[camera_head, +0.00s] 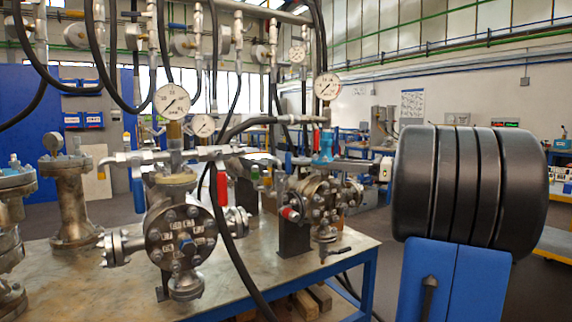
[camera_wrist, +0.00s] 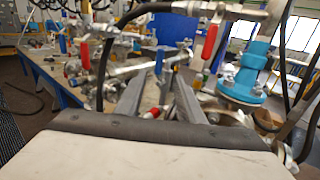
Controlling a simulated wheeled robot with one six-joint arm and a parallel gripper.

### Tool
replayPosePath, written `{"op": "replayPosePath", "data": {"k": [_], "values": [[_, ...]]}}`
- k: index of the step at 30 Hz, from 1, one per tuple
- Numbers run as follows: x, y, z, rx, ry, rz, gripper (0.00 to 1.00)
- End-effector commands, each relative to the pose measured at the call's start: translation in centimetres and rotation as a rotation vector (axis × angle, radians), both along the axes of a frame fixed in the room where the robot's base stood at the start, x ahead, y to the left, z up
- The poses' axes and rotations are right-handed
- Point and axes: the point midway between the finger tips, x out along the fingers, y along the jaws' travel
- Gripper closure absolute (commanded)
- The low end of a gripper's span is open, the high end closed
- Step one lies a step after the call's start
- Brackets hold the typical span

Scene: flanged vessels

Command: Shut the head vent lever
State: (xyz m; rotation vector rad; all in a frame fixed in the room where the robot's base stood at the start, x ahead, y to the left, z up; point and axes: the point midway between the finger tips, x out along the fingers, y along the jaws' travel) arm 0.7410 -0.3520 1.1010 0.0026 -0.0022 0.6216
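Several valve levers show, and I cannot tell which is the head vent lever. A red lever (camera_head: 221,187) hangs upright on the front vessel (camera_head: 183,240). A red grip (camera_head: 290,213) and a blue lever (camera_head: 288,163) are at the rear vessel (camera_head: 322,195). In the wrist view a red lever (camera_wrist: 210,42) stands tilted right of my fingers, beside a light blue flanged fitting (camera_wrist: 245,75). A blue lever (camera_wrist: 158,62) shows beyond the fingertips. My gripper (camera_wrist: 160,82) is open, fingers apart with nothing visibly held. In the head view it is beside the rear vessel's light blue fitting (camera_head: 322,145), partly hidden.
The vessels stand on a metal-topped table (camera_head: 340,243) with a blue frame. Black hoses (camera_head: 240,265) loop down from the overhead pipe rack. Pressure gauges (camera_head: 172,100) stand above the vessels. Open floor lies beyond the table at the right.

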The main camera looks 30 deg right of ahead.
Motion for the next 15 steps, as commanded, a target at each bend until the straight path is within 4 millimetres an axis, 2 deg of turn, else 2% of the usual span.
{"op": "replayPosePath", "data": {"k": [5, 15], "values": [[1.4, 1.1, 0.0, -0.001, 0.0, 0.004, 0.65], [5.6, 4.2, -0.1, -0.002, 0.001, 0.004, 0.65]]}}
